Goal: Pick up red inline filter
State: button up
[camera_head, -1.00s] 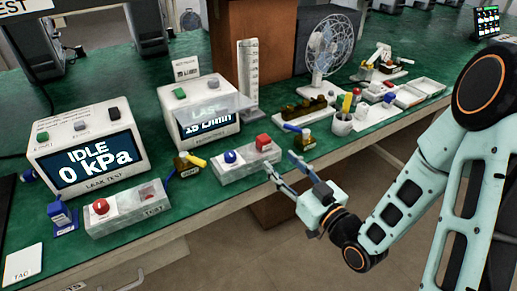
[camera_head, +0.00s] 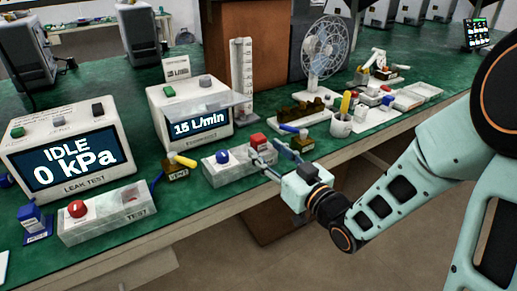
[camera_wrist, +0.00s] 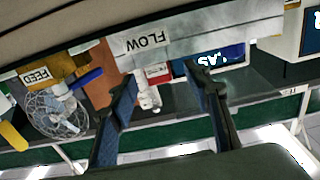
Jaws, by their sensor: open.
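The red inline filter (camera_head: 258,140) sits at the right end of a grey clear-sided fixture, beside a blue knob (camera_head: 222,156). In the wrist view a red part, seemingly the filter (camera_wrist: 157,71), with a white fitting shows between the fingers. My gripper (camera_head: 265,151) is open and empty. Its fingertips are at the fixture's right front end, close to the filter, one finger on the near side and one to the right. The wrist view also shows my gripper (camera_wrist: 160,78) with both fingers apart. Whether a finger touches the filter I cannot tell.
A flow tester (camera_head: 193,115) reading 15 L/min stands behind the fixture. A brown block with a blue part (camera_head: 297,135) is close to the right.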

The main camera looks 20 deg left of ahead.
aim_at(262, 144)
jog(key=b+x, duration=0.1)
jog(key=x, duration=0.4)
jog(key=shift+w+r, duration=0.15)
jog(key=shift+w, duration=0.1)
grip_shut()
